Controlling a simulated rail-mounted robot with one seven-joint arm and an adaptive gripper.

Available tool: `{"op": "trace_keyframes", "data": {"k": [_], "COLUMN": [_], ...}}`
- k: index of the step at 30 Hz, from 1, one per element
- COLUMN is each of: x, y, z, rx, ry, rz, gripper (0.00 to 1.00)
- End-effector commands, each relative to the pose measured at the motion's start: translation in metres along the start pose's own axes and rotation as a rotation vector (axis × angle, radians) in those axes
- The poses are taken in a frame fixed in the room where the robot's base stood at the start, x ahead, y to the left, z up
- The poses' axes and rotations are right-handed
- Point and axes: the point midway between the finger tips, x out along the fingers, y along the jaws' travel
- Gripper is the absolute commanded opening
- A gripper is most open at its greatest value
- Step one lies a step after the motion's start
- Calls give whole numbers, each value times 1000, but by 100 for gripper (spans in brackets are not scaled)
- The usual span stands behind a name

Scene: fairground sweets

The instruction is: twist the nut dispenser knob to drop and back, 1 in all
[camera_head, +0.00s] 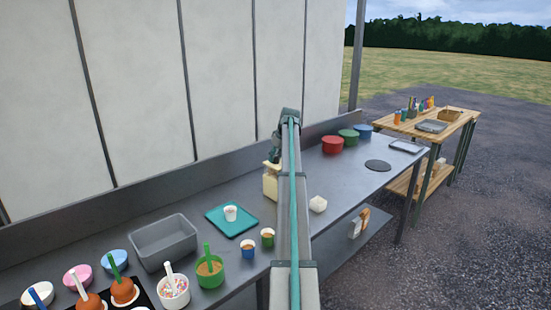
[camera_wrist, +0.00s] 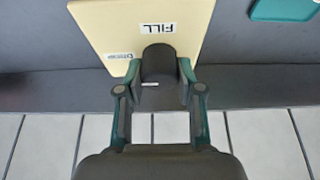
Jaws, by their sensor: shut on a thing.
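The nut dispenser (camera_head: 269,186) is a cream box standing on the steel counter, partly hidden behind my arm in the head view. In the wrist view its cream face (camera_wrist: 190,20) fills the top middle and carries an upside-down FILL label and a second small label. The dark round knob (camera_wrist: 158,62) sticks out from that face. My gripper (camera_wrist: 158,75) is shut on the knob, one finger on each side. In the head view my gripper (camera_head: 274,158) is small and dark at the dispenser's top. The knob itself cannot be made out there.
A teal tray (camera_head: 247,227) with a white cup (camera_head: 230,213) lies left of the dispenser. A grey bin (camera_head: 165,239), small cups and bowls stand further left. A white block (camera_head: 318,204) sits to the right. Red, green and blue bowls stand at the back right.

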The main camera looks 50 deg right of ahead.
Motion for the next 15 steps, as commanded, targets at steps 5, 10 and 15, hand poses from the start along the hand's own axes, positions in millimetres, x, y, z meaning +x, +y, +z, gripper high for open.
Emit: {"op": "trace_keyframes", "data": {"k": [5,10,15], "x": [0,0,0], "y": [0,0,0], "z": [0,0,0], "rx": [-10,-10,-9], "ry": [-1,-1,-1], "rz": [-3,-3,-3], "gripper": [2,2,50]}}
